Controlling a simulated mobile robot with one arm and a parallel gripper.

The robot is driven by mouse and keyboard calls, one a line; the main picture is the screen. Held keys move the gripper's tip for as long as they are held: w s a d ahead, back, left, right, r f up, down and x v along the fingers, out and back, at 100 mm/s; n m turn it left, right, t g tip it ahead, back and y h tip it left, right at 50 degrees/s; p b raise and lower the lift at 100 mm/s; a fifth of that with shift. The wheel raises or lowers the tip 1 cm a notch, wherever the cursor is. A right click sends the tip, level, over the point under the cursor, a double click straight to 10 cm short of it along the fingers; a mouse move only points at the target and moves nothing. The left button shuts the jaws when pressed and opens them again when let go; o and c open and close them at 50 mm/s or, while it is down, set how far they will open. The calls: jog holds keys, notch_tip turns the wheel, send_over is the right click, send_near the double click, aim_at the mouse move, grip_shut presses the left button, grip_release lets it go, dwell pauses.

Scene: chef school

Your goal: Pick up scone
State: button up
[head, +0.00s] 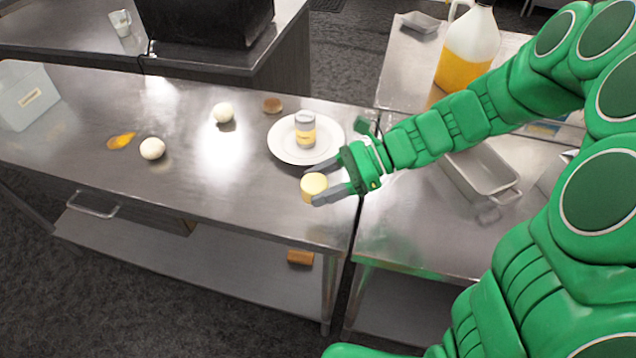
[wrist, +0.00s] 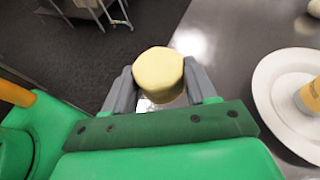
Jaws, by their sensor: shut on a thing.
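A pale yellow, round scone (head: 314,186) is between the grey fingers of my gripper (head: 330,183) near the front right edge of the steel table. In the wrist view the scone (wrist: 158,74) sits between both fingertips of my gripper (wrist: 160,82), one finger on each side. My gripper is shut on it. Whether the scone's underside is clear of the tabletop cannot be told.
A white plate (head: 281,146) with a grey-topped can (head: 305,130) is just behind my gripper. A metal tray (head: 484,172) is right.

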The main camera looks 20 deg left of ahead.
jog(key=s+d+r, duration=0.5)
jog(key=s, duration=0.3)
jog(key=shift+d, duration=0.2)
